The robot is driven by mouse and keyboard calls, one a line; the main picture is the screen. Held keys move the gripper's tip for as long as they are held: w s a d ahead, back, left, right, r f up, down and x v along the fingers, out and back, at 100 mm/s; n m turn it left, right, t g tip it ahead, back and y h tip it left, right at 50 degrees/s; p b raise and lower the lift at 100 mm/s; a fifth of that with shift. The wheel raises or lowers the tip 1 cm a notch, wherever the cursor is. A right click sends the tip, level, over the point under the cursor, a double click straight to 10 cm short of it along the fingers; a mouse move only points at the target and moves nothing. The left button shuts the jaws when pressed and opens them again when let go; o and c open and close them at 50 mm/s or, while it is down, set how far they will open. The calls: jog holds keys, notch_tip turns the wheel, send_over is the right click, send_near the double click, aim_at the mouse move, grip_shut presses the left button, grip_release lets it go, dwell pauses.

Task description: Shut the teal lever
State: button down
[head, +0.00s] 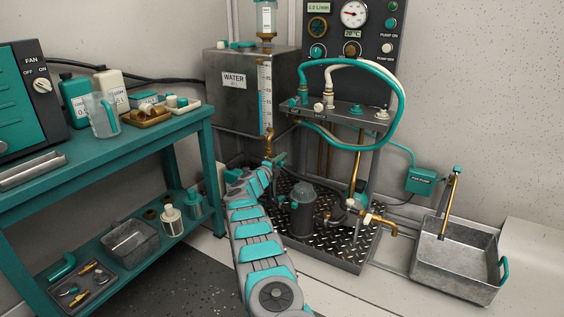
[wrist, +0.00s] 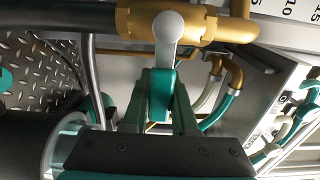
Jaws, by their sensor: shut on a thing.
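The teal lever (wrist: 160,92) hangs from a pale round-ended stem on a brass valve (wrist: 205,22) in the wrist view. My gripper (wrist: 168,98) is shut on the lever, with one finger at each side of it. The lever points from the brass valve down towards my gripper's palm. In the head view my arm reaches up to the brass fitting (head: 268,142) below the water tank (head: 238,88). The lever is too small and too covered there to make out clearly.
A teal bench (head: 150,140) with bottles and a jug stands left of my arm. A pump (head: 302,208) on a checkered metal plate (head: 345,255) stands close to its right. A metal tub (head: 455,265) is at the right.

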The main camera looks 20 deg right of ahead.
dwell(0.3)
jog(key=c, duration=0.7)
grip_release()
jog(key=shift+f, duration=0.1)
jog(key=shift+a, duration=0.1)
jog(key=v, duration=0.7)
jog(key=shift+s+a+p, duration=0.2)
jog(key=shift+s+p, duration=0.05)
jog(key=shift+p, duration=0.05)
